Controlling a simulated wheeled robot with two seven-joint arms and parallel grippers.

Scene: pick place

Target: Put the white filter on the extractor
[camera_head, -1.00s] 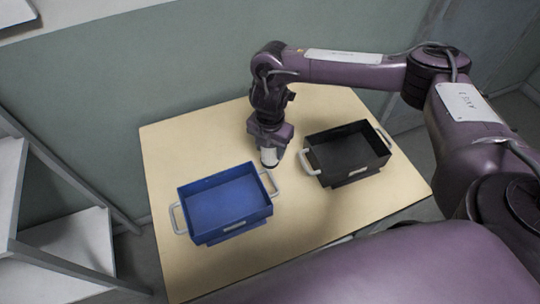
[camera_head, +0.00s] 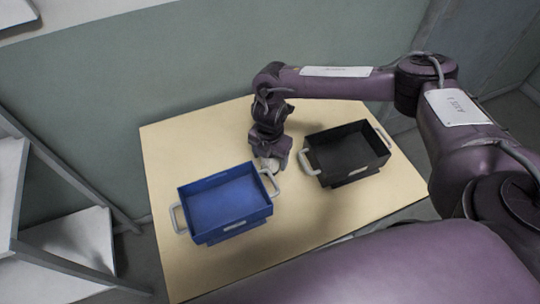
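A small white object (camera_head: 271,164), perhaps the white filter, is on the table between the two bins and mostly hidden by my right gripper. My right gripper (camera_head: 270,163) points down over it, close to the table top, with the fingers at or around it. Whether the fingers are closed on it cannot be made out. I see nothing that is clearly an extractor. My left gripper is out of view.
A blue bin (camera_head: 238,229) with light handles stands on the wooden table (camera_head: 330,225), left of the gripper. A black bin (camera_head: 348,178) with light handles stands close on the right. Grey shelving (camera_head: 70,240) is at the left. The table's front middle is clear.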

